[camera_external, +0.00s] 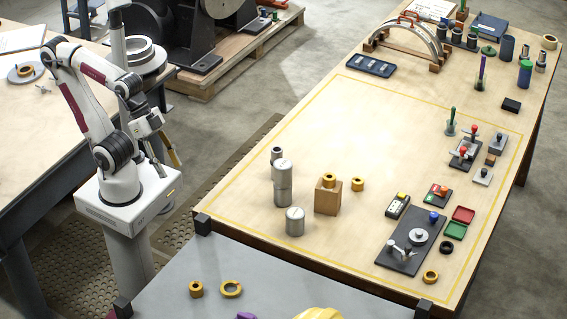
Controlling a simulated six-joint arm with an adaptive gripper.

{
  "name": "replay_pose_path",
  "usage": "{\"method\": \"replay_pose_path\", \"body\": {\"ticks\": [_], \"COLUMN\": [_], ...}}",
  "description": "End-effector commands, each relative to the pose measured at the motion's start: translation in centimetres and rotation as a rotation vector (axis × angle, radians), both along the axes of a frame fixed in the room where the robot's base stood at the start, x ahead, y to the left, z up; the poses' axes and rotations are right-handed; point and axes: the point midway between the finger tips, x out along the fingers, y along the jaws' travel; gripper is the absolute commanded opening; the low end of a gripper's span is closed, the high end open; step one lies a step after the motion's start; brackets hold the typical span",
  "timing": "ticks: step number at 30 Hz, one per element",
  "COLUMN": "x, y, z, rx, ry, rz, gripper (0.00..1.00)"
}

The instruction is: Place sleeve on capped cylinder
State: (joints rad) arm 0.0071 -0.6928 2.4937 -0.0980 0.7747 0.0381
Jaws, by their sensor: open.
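My gripper (172,166) hangs beside my base, off the left edge of the wooden table, and it is open and empty. A tall silver cylinder (283,185) with a lighter round top stands upright on the table. A shorter silver cylinder (295,223) stands in front of it. A small grey hollow-looking piece (277,154) stands just behind the tall one, partly hidden. A brass ring (329,179) sits on top of a wooden block (327,200), and another brass ring (358,184) lies beside the block. I cannot tell which of these pieces is the sleeve.
The wooden table (300,115) is clear across its middle, inside a yellow outline. A dark plate with a clamp (412,242) and small trays (463,214) lie at the right. A blue tray (370,66) and an arched piece (410,35) are at the back.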

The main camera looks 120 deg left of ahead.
Motion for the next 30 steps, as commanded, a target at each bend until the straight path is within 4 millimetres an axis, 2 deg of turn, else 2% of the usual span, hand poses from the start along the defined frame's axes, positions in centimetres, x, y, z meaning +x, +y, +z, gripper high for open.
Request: {"method": "replay_pose_path", "body": {"ticks": [3, 8, 30], "x": [-2.1, -3.3, -3.4], "y": [1.2, 2.0, 2.0], "z": [-0.4, -0.7, -0.7], "rx": [0.045, 0.074, 0.076], "ry": [0.044, 0.074, 0.076], "rz": [0.007, 0.014, 0.015], "gripper": [0.42, 0.42, 0.42]}}
